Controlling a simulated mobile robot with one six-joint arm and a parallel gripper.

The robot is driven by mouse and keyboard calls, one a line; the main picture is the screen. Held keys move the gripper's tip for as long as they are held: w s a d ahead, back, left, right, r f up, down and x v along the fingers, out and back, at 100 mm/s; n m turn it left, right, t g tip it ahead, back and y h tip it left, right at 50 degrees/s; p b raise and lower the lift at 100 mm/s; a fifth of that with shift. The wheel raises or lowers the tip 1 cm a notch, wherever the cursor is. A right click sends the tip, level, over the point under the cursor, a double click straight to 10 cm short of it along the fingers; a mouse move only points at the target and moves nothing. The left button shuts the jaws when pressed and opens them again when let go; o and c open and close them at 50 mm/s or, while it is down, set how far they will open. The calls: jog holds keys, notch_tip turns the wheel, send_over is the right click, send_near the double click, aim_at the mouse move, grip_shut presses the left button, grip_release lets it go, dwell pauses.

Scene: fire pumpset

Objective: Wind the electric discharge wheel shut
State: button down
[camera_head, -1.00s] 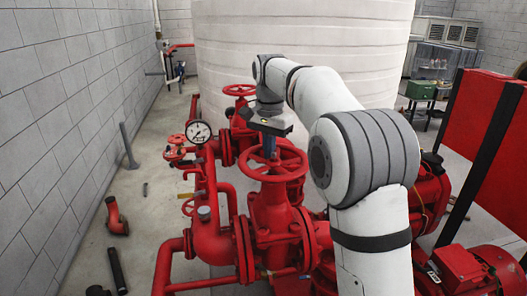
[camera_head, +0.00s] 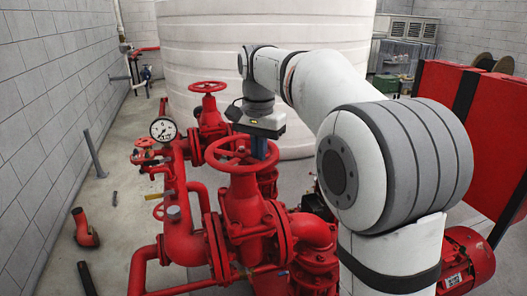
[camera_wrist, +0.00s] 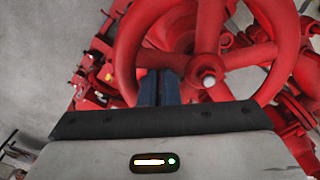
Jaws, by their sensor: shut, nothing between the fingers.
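A large red spoked handwheel (camera_head: 230,160) sits on top of a red gate valve (camera_head: 248,210) in the head view. I cannot tell from any label whether it is the electric discharge wheel. My gripper (camera_head: 262,150) points down at the wheel's right side, and its blue fingers partly hide the rim there. In the wrist view the wheel (camera_wrist: 262,55) fills the upper middle, with its pale hub nut to the right of my fingers (camera_wrist: 158,85). The fingers are together with nothing between them, close to a spoke; I cannot tell whether they touch it.
A second red handwheel (camera_head: 207,87) stands farther back. A pressure gauge (camera_head: 163,129) is to the left. A big white tank (camera_head: 265,45) stands behind, and red panels (camera_head: 490,120) are at the right.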

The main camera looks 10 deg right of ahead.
jog(key=s+a, duration=0.2)
jog(key=a, duration=0.1)
jog(key=shift+s+a+r, duration=0.1)
jog(key=shift+a, duration=0.35)
jog(key=shift+d+p, duration=0.4)
jog(key=shift+d, duration=0.1)
notch_tip(320, 180, up, 8)
jog(key=p, duration=0.2)
jog(key=shift+p, duration=0.4)
